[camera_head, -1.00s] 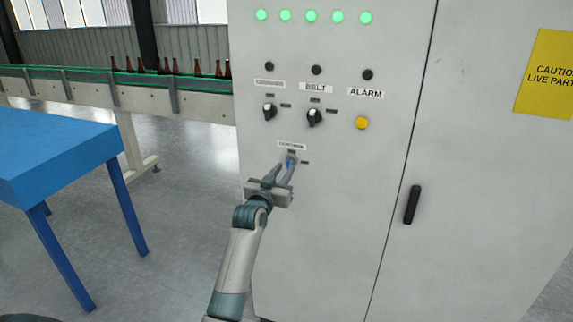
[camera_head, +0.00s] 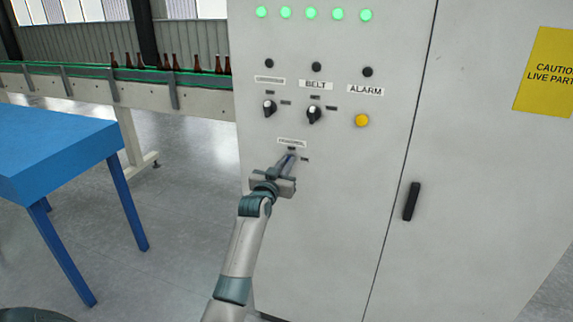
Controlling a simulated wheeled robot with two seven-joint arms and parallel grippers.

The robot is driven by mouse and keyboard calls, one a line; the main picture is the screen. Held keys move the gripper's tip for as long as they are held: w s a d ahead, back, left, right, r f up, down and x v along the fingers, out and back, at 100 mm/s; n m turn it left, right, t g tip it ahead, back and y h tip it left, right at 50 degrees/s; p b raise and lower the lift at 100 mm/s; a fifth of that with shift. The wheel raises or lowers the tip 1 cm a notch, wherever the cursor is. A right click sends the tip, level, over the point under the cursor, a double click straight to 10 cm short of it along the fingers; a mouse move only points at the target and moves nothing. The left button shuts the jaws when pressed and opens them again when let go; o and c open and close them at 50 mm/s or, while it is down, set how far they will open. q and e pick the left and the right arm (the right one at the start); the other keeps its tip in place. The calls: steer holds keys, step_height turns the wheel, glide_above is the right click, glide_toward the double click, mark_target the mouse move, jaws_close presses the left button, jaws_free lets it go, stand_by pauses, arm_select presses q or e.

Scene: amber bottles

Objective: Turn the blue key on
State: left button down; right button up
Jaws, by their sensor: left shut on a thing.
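The blue key (camera_head: 290,158) sits on the front of the grey control cabinet, just below a small label. Only a bit of blue shows between my fingers. My left gripper (camera_head: 287,162) reaches up to the cabinet face from below and is shut on the key. The fingers hide most of the key, so its exact angle is hard to tell. My right gripper is not in view.
Above the key are two black selector knobs (camera_head: 314,115), a yellow button (camera_head: 361,121) and a row of green lamps (camera_head: 311,14). A black door handle (camera_head: 411,202) is to the right. A blue table (camera_head: 60,150) and a conveyor with brown bottles (camera_head: 175,63) stand left.

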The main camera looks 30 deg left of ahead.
arm_select(q)
steer(key=shift+m, duration=0.5)
steer(key=shift+d+f+m+p, duration=0.1)
steer(key=shift+m+p, duration=0.55)
steer(key=shift+m, duration=3.65)
steer(key=shift+d+f+m+p, duration=0.1)
steer(key=shift+m+p, duration=0.55)
steer(key=shift+m, duration=3.65)
steer(key=c, duration=2)
jaws_free()
